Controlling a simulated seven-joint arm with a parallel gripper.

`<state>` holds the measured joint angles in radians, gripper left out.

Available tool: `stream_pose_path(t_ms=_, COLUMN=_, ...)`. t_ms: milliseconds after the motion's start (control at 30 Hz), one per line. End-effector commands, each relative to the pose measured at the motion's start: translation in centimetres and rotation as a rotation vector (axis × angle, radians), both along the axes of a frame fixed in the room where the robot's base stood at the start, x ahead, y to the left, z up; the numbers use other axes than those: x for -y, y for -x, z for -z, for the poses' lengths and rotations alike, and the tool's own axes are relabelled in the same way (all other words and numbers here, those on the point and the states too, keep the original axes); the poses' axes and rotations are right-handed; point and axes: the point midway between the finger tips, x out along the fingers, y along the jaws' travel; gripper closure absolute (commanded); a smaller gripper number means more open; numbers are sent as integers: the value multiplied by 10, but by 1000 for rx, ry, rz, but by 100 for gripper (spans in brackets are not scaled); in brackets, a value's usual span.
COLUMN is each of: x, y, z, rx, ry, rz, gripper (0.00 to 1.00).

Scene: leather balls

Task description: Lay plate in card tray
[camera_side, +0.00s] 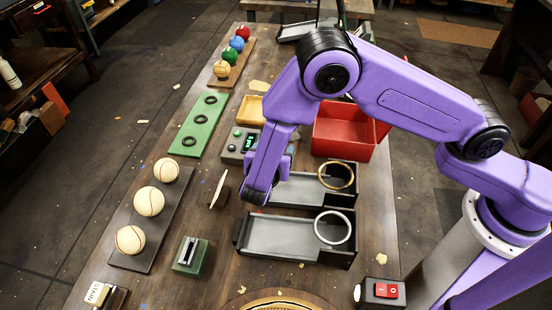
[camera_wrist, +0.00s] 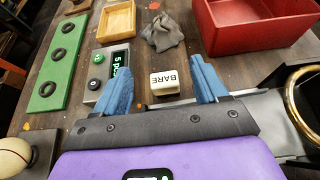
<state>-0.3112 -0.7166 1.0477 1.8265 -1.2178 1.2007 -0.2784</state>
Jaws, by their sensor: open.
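My gripper (camera_wrist: 160,68) is open, its two blue fingers apart. A small white plate marked BARE (camera_wrist: 164,82) shows between the fingers in the wrist view, with gaps on both sides. My arm hides it in the side view. Another white plate marked STAIN (camera_side: 97,293) is at the near left, by a dark holder. Two black trays with grey beds lie right of my gripper, one with a gold ring (camera_side: 350,187), one with a pale ring (camera_side: 346,238). I cannot tell which tray is the card tray.
A display box (camera_wrist: 113,75), a wooden tray (camera_wrist: 116,22), a grey cloth (camera_wrist: 163,32) and a red bin (camera_side: 345,140) surround the spot. A thin white upright piece (camera_side: 219,188), a green slotted block (camera_side: 190,258) and a ball rack (camera_side: 140,250) stand left.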

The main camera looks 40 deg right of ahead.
Motion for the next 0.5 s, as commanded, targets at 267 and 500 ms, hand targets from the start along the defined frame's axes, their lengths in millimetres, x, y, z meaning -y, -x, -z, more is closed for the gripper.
stream_pose_path(t_ms=267, x=1, y=1, z=31, rx=-3, ry=3, rz=0, gripper=28)
stream_pose_path(t_ms=500, x=17, y=-16, z=46, rx=-1, ry=1, rz=2, gripper=28)
